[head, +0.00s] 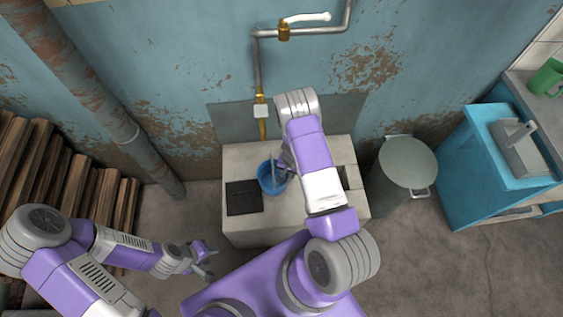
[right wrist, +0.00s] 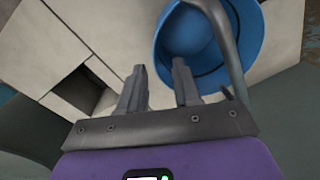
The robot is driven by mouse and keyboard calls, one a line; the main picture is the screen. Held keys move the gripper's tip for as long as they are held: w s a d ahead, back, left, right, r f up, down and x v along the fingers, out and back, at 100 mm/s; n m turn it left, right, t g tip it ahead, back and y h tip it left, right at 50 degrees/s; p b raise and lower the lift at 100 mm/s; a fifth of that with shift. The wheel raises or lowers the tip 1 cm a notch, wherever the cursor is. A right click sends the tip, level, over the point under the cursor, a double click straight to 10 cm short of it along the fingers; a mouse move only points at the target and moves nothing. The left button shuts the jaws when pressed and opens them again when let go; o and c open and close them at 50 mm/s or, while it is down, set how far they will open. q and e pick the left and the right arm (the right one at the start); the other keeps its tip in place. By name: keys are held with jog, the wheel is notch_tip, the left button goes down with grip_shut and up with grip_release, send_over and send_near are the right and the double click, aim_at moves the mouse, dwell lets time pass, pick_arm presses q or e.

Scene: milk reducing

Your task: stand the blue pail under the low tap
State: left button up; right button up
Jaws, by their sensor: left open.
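The blue pail (head: 266,186) is on the pale concrete block (head: 285,212) against the wall, to the right of a black grate (head: 243,197). A brass low tap (head: 262,128) comes down the wall behind the pail, a little left of it. In the right wrist view the pail (right wrist: 190,35) shows its blue inside, and its grey bail handle (right wrist: 226,45) arcs past the right finger. My right gripper (right wrist: 158,82) is at the pail's rim with its fingers apart and nothing visible between them. My left gripper (head: 206,260) is open and empty, in front of the block.
A higher brass valve with a white lever (head: 305,18) is on the wall pipe. A square opening (head: 350,177) is at the block's right. A lidded grey bin (head: 408,162) and blue cabinet (head: 470,170) stand right; stacked planks (head: 65,185) and a rusty pipe (head: 90,80) stand left.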

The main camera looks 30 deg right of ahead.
jog(key=shift+w+d+f, duration=0.15)
jog(key=shift+w+f, duration=0.15)
jog(key=shift+f, duration=0.05)
jog(key=shift+a+f+b, duration=0.15)
jog(key=shift+f+b, duration=0.55)
jog(key=shift+f, duration=1.15)
jog(key=shift+a+f+b, duration=0.1)
jog(key=shift+f+b, duration=0.6)
jog(key=shift+f, duration=1.15)
grip_shut()
